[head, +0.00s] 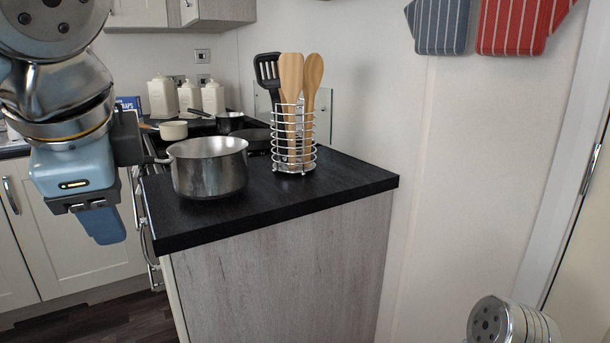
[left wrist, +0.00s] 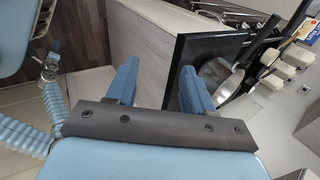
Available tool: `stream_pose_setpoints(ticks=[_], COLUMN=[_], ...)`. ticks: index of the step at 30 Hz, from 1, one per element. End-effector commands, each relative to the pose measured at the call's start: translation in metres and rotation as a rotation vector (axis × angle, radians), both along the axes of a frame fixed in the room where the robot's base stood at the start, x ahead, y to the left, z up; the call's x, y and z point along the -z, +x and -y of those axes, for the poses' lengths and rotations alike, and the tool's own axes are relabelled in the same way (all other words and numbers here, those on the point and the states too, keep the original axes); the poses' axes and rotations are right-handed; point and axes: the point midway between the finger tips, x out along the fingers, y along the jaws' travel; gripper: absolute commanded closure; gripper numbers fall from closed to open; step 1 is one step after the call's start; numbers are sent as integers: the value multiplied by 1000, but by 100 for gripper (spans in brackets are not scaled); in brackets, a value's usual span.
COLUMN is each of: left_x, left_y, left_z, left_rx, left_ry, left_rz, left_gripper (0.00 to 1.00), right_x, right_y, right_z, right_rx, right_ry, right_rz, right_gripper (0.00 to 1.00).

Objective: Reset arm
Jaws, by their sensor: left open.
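My left gripper (head: 100,222) hangs at the left of the head view, pointing down, in front of and left of the dark worktop (head: 345,185). In the left wrist view its two blue fingers (left wrist: 157,88) are apart with nothing between them. The left gripper is open and clear of the metal pot (head: 208,170), which stands on the worktop to its right. Part of my right arm (head: 512,322) shows at the bottom right of the head view. The right gripper itself is out of view.
White canisters (head: 188,97) and small pans (head: 173,130) are farther back. The worktop's front corner is bare. Oven mitts (head: 515,25) hang on the wall at upper right.

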Motion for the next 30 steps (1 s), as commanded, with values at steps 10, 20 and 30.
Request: stream_pose_setpoints(ticks=[10, 20, 30], left_x=[28, 98, 306], left_y=[37, 102, 181], left_z=[20, 56, 115], left_rx=[25, 66, 41], left_ry=[-12, -67, -316], left_rz=[-22, -82, -273], left_gripper=[48, 48, 48], right_x=[0, 0, 0], right_y=[0, 0, 0], right_z=[0, 0, 0], right_rx=[0, 0, 0], right_ry=[0, 0, 0], right_rz=[0, 0, 0], right_gripper=[57, 57, 57])
